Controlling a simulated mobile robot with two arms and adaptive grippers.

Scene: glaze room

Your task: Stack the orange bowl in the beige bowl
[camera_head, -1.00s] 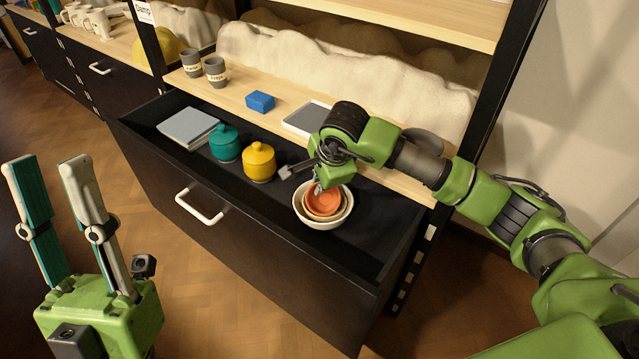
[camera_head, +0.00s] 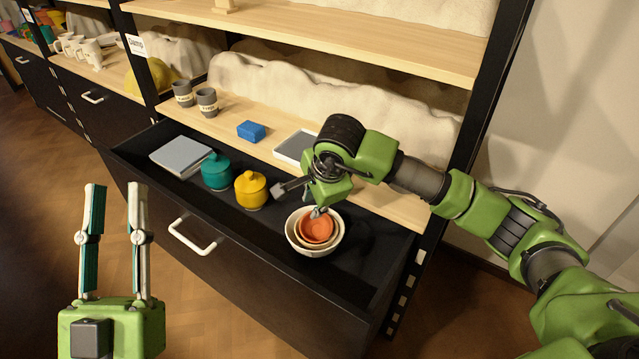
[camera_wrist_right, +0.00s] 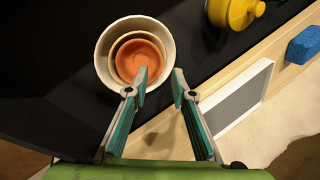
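The orange bowl (camera_head: 316,230) sits inside the beige bowl (camera_head: 335,238), which sits inside a larger white bowl (camera_head: 312,252) in the open drawer. In the right wrist view, the orange bowl (camera_wrist_right: 133,62) shows within the beige bowl (camera_wrist_right: 112,57) and the white bowl (camera_wrist_right: 101,62). My right gripper (camera_wrist_right: 160,77) is open, with one fingertip overlapping the orange bowl in the picture and the other beyond the bowls' rims. No bowl is between its fingers. In the head view, its fingertip (camera_head: 318,212) shows just above the bowls. My left gripper (camera_head: 116,190) is open and empty, in front of the drawer.
The drawer (camera_head: 180,252) also holds a yellow lidded jar (camera_head: 251,190), a teal lidded jar (camera_head: 216,172) and a grey stack (camera_head: 181,156). On the shelf behind are a blue block (camera_head: 251,131), a grey-white tray (camera_head: 291,147) and two grey cups.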

